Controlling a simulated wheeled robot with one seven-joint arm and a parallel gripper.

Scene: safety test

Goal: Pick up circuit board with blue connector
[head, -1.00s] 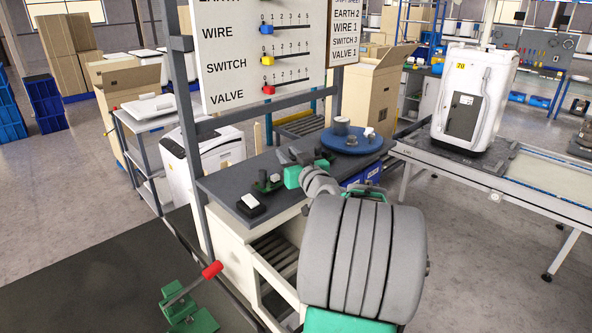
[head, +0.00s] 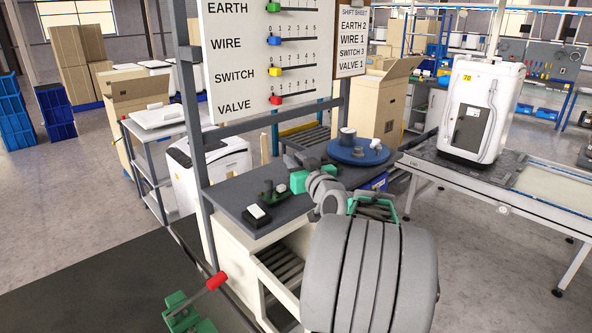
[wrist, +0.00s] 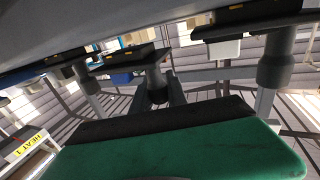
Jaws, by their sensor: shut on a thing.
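My gripper (head: 303,164) is low over the back of the dark workbench top (head: 228,194), beyond my large grey arm link. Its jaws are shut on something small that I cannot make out. A small green board-like piece with dark parts (head: 272,196) lies on the bench to the left of my gripper. No blue connector is clear on it at this size. The wrist view is filled at the bottom by a green housing with a black edge, and the jaw tips and the held thing cannot be told there.
A blue round tray (head: 345,160) with small grey parts stands to the right of my gripper. A sign frame post (head: 193,130) rises beside the bench. A red-handled lever (head: 216,281) stands in front.

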